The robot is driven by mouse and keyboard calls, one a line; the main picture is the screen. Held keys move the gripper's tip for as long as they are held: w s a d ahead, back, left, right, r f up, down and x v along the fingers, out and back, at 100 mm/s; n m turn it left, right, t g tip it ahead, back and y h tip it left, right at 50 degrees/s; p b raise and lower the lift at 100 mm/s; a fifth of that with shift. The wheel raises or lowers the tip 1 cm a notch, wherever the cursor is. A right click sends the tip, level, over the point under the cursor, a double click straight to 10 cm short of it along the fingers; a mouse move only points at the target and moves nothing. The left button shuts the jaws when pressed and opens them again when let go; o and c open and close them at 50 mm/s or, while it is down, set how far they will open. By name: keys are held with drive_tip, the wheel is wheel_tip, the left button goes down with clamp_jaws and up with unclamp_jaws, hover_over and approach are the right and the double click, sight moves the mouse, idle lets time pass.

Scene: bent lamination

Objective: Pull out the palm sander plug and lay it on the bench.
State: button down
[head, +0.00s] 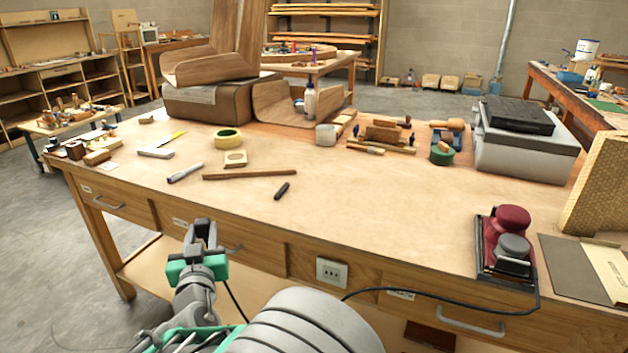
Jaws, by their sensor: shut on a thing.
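The palm sander (505,242), with a dark red top and a grey knob, stands at the right front of the bench (350,215). Its black cord (450,295) hangs over the front edge, runs left along the drawer fronts and passes behind my arm. The cord shows again just below my gripper (204,232). The power socket (332,273) on the bench front has nothing in it. My gripper is in front of the bench's left front edge, left of the socket, shut on the sander plug, which is mostly hidden between the fingers.
A short black object (282,191) and a wooden strip (250,175) lie near the front middle. A marker (185,173) and a yellow tape roll (228,138) lie farther left. The bench surface between the strip and the sander is clear. A grey box (525,150) stands back right.

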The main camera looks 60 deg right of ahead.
drive_tip(key=s+d+r+m+g+h+p, duration=0.25)
drive_tip(key=s+d, duration=0.25)
drive_tip(key=d, duration=0.3)
drive_tip(key=s+d+r+m+g+h+p, duration=0.1)
drive_tip(key=s+d+m+g+p, duration=0.15)
drive_tip(key=s+d, duration=0.45)
drive_tip(key=m+g+h+p, duration=0.2)
drive_tip(key=g+p, duration=0.1)
drive_tip(key=g, duration=0.2)
hover_over(345, 228)
drive_tip(key=shift+w+a+r+y, duration=0.25)
drive_tip(key=shift+r, duration=0.05)
drive_tip(key=shift+s+d, duration=0.15)
drive_tip(key=shift+s, duration=0.2)
drive_tip(key=shift+f+b, duration=0.3)
drive_tip(key=shift+b, duration=0.15)
drive_tip(key=shift+f+b, duration=2.05)
drive_tip(key=shift+f, duration=0.9)
drive_tip(key=shift+f+b, duration=0.35)
drive_tip(key=shift+b, duration=0.1)
drive_tip(key=c, duration=0.9)
unclamp_jaws()
drive_tip(key=shift+c, duration=0.2)
